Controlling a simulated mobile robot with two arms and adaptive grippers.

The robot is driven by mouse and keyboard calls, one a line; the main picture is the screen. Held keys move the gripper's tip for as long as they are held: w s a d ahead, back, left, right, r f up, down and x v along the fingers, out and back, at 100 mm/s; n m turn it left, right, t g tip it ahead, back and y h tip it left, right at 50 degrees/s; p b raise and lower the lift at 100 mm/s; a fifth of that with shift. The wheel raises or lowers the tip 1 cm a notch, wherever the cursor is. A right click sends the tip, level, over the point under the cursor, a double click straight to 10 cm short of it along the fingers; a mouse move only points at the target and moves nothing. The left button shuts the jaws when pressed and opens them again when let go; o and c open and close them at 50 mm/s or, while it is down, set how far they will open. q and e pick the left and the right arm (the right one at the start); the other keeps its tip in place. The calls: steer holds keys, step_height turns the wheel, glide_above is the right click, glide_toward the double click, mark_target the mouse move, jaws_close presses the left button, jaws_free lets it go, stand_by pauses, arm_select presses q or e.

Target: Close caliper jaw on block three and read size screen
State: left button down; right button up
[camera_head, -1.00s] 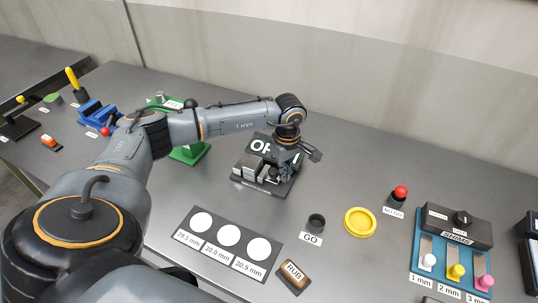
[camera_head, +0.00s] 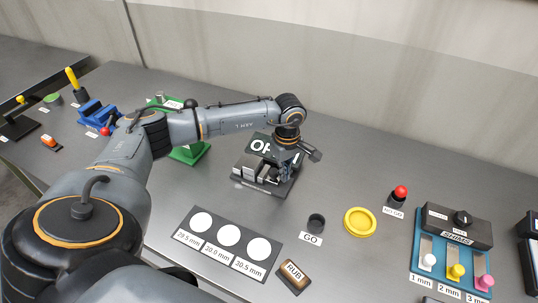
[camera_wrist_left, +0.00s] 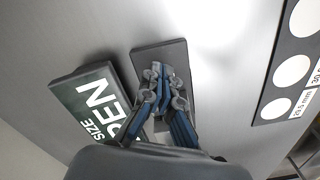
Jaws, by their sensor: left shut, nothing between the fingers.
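The caliper station (camera_head: 247,182) is a dark base with grey jaw parts on it, in the middle of the table in the head view. Its dark green size screen (camera_head: 258,144) stands at its back, partly covered by my arm. In the left wrist view the screen (camera_wrist_left: 88,112) shows "SIZE" and "OPEN". My left gripper (camera_head: 281,176) is shut and empty, pointing down over the caliper's right part. In the left wrist view its fingertips (camera_wrist_left: 160,72) meet above the dark base plate (camera_wrist_left: 165,50). The fingers hide the jaw there, and I cannot tell block three apart. The right gripper is out of view.
In front lies a dark plate (camera_head: 182,241) with white discs labelled 29.5, 30.0 and 30.5 mm. A brown RUB block (camera_head: 293,275), black GO gauge (camera_head: 316,222), yellow dish (camera_head: 360,222) and red-topped NO-GO gauge (camera_head: 399,195) stand rightward. A blue shim unit (camera_head: 427,251) is far right.

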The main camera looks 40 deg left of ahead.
arm_select(q)
steer(key=shift+a, duration=0.15)
steer(key=shift+s+a, duration=0.15)
steer(key=shift+a, duration=0.4)
steer(key=shift+s+a, duration=0.15)
steer(key=shift+a, duration=0.45)
steer(key=shift+r, duration=0.1)
steer(key=shift+w+d+r, duration=0.15)
steer(key=shift+d+r, duration=0.1)
steer(key=shift+d, duration=0.25)
steer(key=shift+w+d+r, duration=0.1)
steer(key=shift+d+r, duration=0.15)
steer(key=shift+d, duration=0.25)
step_height(320, 180, up, 7)
steer(key=p, duration=0.3)
steer(key=shift+s+f, duration=0.1)
steer(key=shift+f, duration=0.1)
